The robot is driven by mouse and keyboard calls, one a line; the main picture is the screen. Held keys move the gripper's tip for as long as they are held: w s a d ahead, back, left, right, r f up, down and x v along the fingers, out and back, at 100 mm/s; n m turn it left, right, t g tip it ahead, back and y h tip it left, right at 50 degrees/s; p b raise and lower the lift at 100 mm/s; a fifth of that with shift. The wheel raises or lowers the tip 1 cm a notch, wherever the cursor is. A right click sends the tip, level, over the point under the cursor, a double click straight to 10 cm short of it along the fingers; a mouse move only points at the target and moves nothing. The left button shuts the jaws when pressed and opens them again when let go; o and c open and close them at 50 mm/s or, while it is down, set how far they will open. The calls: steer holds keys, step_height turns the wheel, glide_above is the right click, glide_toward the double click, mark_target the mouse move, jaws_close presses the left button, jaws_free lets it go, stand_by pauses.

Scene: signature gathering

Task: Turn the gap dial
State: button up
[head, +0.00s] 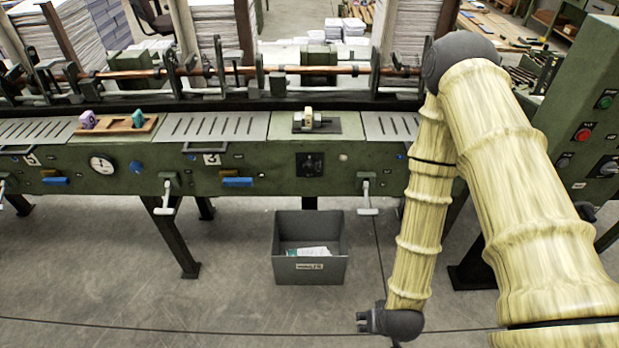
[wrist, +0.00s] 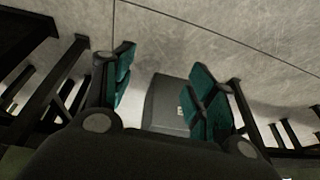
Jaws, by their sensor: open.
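A black square plate with a dark round dial (head: 310,164) is on the green front panel of the machine, right of the number 3 label. A white round gauge with a dark needle (head: 102,163) is further left on the same panel, with a small blue knob (head: 136,167) beside it. No label readable here tells which is the gap dial. My gripper (head: 362,321) hangs low over the floor, below and right of the black dial, touching nothing. In the wrist view my gripper (wrist: 163,75) has its green-padded fingers spread and empty, with no dial in sight.
A grey open bin (head: 310,270) with papers in it stands on the floor left of my gripper; it also shows in the wrist view (wrist: 165,103). White-ended levers (head: 367,200) stick out below the panel. A control cabinet (head: 585,130) is at right. Floor in front is clear.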

steer(key=w+a+t+b, duration=0.4)
steer(key=w+a+b, duration=0.2)
steer(key=w, duration=0.7)
steer(key=t+b, duration=1)
steer(key=b, duration=0.3)
glide_toward(310, 169)
steer(key=shift+h, duration=0.4)
steer(key=w, duration=0.8)
steer(key=shift+w+a, duration=0.25)
steer(key=shift+w, duration=0.1)
steer(key=c, duration=1)
